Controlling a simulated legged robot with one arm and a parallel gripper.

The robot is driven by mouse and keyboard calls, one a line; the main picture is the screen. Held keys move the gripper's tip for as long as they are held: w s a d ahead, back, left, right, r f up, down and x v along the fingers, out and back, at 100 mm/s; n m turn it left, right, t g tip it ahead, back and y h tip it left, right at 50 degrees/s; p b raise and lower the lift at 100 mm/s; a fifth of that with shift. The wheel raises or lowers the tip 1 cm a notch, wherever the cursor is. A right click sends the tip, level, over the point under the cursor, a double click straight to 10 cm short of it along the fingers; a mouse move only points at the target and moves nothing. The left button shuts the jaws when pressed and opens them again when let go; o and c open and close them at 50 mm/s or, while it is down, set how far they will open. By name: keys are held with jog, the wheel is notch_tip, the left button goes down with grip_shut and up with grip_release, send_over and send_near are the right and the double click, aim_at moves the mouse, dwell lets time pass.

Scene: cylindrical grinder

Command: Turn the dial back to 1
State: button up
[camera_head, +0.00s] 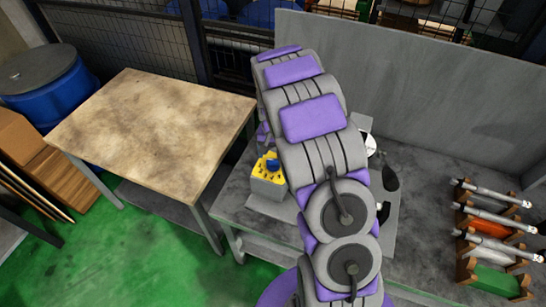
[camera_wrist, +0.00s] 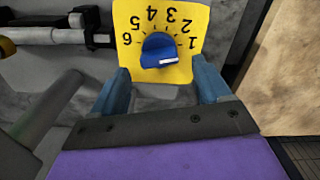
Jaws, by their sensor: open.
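The dial is a blue knob (camera_wrist: 158,46) on a yellow plate (camera_wrist: 128,15) marked 1 to 6, with the digits appearing upside down in the wrist view. A white mark shows on the knob's lower edge; I cannot tell for sure which digit the knob points at. My gripper (camera_wrist: 160,84) is open, its two blue fingers apart on either side of the plate's lower part. The knob lies beyond and between them, with no visible contact. In the head view the yellow-topped box (camera_head: 268,177) with the dial stands left of my arm, which hides most of my gripper.
The box sits on a grey machine table (camera_head: 235,205). A wooden-topped table (camera_head: 150,125) stands to the left. A rack (camera_head: 490,250) with several metal rods is at the right, before a grey panel (camera_head: 420,85). In the wrist view, a grey cylinder (camera_wrist: 45,110) lies left of my gripper.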

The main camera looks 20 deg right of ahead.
aim_at(273, 160)
notch_tip(273, 160, up, 13)
jog(key=shift+r+p, duration=0.15)
jog(key=shift+p, duration=0.25)
dwell(0.4)
jog(key=s+a+r+n+b, duration=0.1)
jog(key=s+a+r, duration=0.2)
jog(key=s, duration=0.6)
jog(key=s+a+r+n+b, duration=0.1)
jog(key=s+a+r+b, duration=0.2)
jog(key=s, duration=0.5)
jog(key=s+a+f+n+g, duration=0.1)
jog(key=s+a+n, duration=0.1)
jog(key=s, duration=0.8)
jog(key=s+a+f+n+b, duration=0.1)
jog(key=s+a+n, duration=0.1)
jog(key=s, duration=0.8)
jog(key=shift+s+a+f+g, duration=0.15)
jog(key=shift+a+f+g, duration=0.25)
jog(key=shift+a, duration=0.1)
